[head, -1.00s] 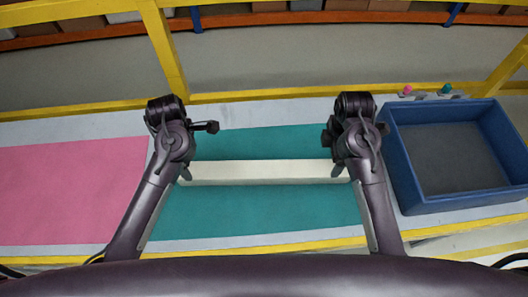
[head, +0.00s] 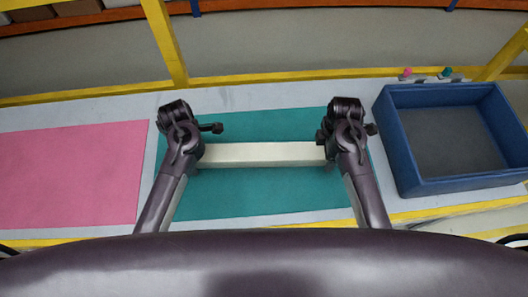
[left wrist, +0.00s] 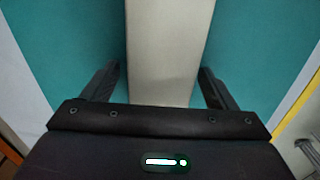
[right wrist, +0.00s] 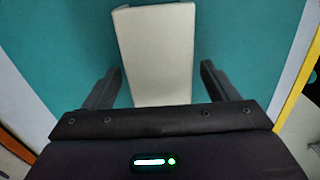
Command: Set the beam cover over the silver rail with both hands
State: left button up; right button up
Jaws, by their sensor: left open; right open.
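The beam cover, a long cream-white bar (head: 262,154), lies left to right on the teal mat (head: 255,195). My left gripper (head: 197,165) is at its left end; in the left wrist view the open fingers (left wrist: 159,84) stand one on each side of the bar (left wrist: 168,45), with gaps. My right gripper (head: 327,162) is at its right end; in the right wrist view the open fingers (right wrist: 160,84) also straddle the bar (right wrist: 156,50), apart from it. One end of the bar shows there. I cannot make out the silver rail in any view.
A pink mat (head: 70,172) lies to the left, bare. A blue open box (head: 395,140) stands to the right and looks empty. Pink and green knobs (head: 425,75) sit behind it. A yellow frame (head: 290,76) runs along the back edge.

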pick_arm(q)
jog(key=shift+f, duration=0.15)
pick_arm(e)
jog(key=shift+f, duration=0.15)
pick_arm(q)
jog(key=shift+c, duration=0.3)
pick_arm(e)
jog(key=shift+c, duration=0.3)
pick_arm(q)
jog(key=c, duration=1.2)
pick_arm(e)
jog(key=c, duration=1.2)
